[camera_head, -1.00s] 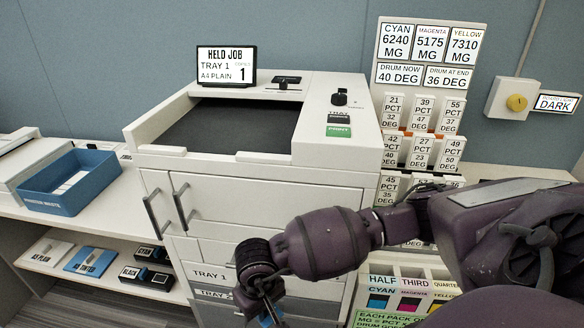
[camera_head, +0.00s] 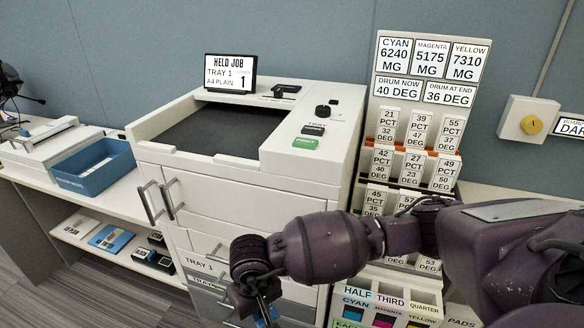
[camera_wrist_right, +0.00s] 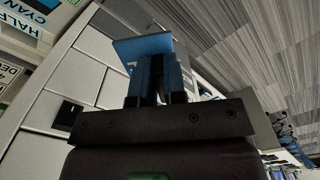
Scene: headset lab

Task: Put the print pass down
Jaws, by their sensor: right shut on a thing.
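My right gripper (camera_head: 262,312) hangs low in front of the printer's drawers, at the bottom edge of the head view. It is shut on a flat blue piece, which I take to be the print pass (camera_head: 270,313). My left gripper is not in view.
The white printer (camera_head: 240,180) has a dark recessed top and a held-job sign (camera_head: 230,73). A blue open bin (camera_head: 92,168) stands on the left counter, above a shelf with small boxes. A rack of labelled packs (camera_head: 412,165) stands to the right. Grey floor shows at lower left.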

